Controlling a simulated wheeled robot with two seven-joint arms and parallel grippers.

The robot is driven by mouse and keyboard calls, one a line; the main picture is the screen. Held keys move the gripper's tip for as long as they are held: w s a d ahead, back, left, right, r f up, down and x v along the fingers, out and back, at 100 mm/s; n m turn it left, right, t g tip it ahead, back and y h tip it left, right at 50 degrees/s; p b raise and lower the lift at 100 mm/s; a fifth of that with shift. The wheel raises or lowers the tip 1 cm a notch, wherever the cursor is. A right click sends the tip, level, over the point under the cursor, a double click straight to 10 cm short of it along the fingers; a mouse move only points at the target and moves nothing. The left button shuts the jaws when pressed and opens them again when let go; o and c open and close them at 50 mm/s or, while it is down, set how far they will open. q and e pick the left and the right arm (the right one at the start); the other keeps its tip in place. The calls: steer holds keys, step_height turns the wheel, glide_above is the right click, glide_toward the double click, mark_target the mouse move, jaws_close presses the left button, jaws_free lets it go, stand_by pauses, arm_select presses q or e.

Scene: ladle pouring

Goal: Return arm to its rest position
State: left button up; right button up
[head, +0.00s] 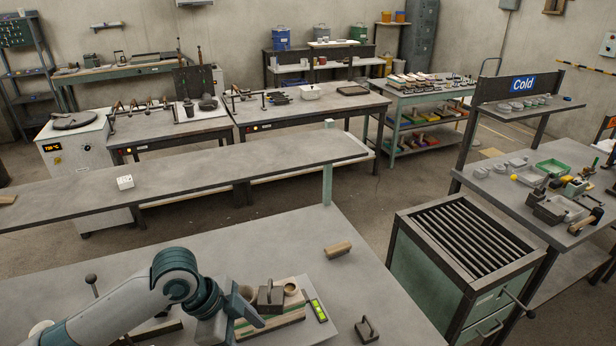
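My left arm reaches in from the lower left over the near grey table (250,235). My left gripper (246,310) is low over the table, at the left end of a wooden board (285,318). A blue-grey finger shows, but I cannot tell how far apart the fingers are or whether anything is between them. On the board are a dark block with a handle (270,298) and a small tan cup (290,288). The arm and gripper hide part of the board's left side. My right gripper is not in view. No ladle is clearly seen.
A device with a green display (318,310) lies beside the board. A wooden piece (338,249) and a dark handled tool (366,329) lie on the near table. A slatted-top green cabinet (470,240) stands to the right. The table's back middle is clear.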

arm_select(q)
steer(key=s+d+f+n+t, duration=0.3)
steer(key=s+f+n, duration=0.3)
steer(key=s+f, duration=0.15)
steer(key=s+a+f+n+y, duration=0.2)
steer(key=s+a+f+n, duration=0.25)
steer(key=s+a, duration=0.25)
steer(key=s+a+f+n+y, duration=0.3)
steer(key=s+a+n, duration=0.2)
steer(key=s+a, duration=0.25)
step_height(320, 180, down, 37)
steer(key=s+g+b, duration=0.2)
steer(key=b, duration=0.6)
steer(key=s+a+f+b, duration=0.1)
steer(key=s+f+b, duration=0.3)
steer(key=s+f, duration=0.4)
steer(key=s+a+f+b, duration=0.2)
steer(key=s+f, duration=0.7)
steer(key=f, duration=0.8)
steer(key=shift+s+m+g+b, duration=0.3)
steer(key=shift+m+g+b, duration=0.1)
steer(key=shift+b, duration=0.45)
